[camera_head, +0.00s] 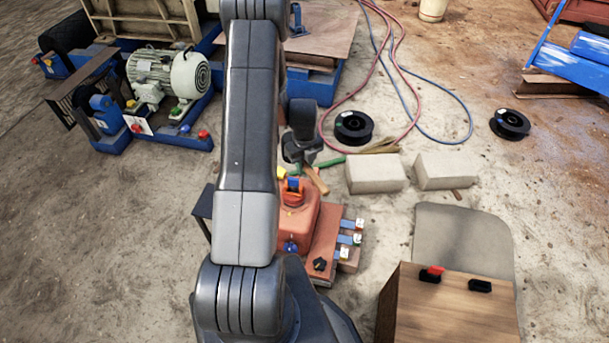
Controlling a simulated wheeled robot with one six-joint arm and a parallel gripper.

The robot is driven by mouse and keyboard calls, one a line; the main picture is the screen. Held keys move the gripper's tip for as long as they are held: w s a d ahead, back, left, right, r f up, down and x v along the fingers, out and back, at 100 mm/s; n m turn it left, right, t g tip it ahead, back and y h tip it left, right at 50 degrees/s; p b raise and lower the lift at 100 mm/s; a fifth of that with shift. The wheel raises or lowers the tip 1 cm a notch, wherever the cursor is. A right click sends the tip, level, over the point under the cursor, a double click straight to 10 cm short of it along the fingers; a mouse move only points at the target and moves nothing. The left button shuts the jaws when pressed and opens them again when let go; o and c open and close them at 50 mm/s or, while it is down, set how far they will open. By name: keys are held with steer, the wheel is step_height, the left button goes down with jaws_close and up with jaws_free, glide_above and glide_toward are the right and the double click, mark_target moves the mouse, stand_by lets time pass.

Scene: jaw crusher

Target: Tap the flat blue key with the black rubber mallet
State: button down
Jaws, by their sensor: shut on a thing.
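My gripper (298,162) is small and dark in the middle of the view, partly behind my arm, above the back of an orange machine (302,222). It is shut on the mallet, whose wooden handle (317,181) slants down to the right. The black rubber head cannot be told apart from the dark gripper. A small blue piece (293,184) shows on top of the machine, just below the gripper. Which one is the named key, and any contact with it, cannot be told.
Two pale blocks (375,173) lie right of the machine. A wooden box (450,310) with black and red switches stands at front right. A motor (168,72) on a blue frame is at the left. Hoses and black reels (353,127) lie behind. Bare ground is at the left.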

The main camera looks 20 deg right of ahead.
steer(key=r, duration=0.4)
steer(key=shift+s+r, duration=0.1)
steer(key=shift+s, duration=0.1)
steer(key=shift+b, duration=0.45)
step_height(320, 180, down, 15)
steer(key=b, duration=1.2)
step_height(320, 180, up, 5)
steer(key=p, duration=0.3)
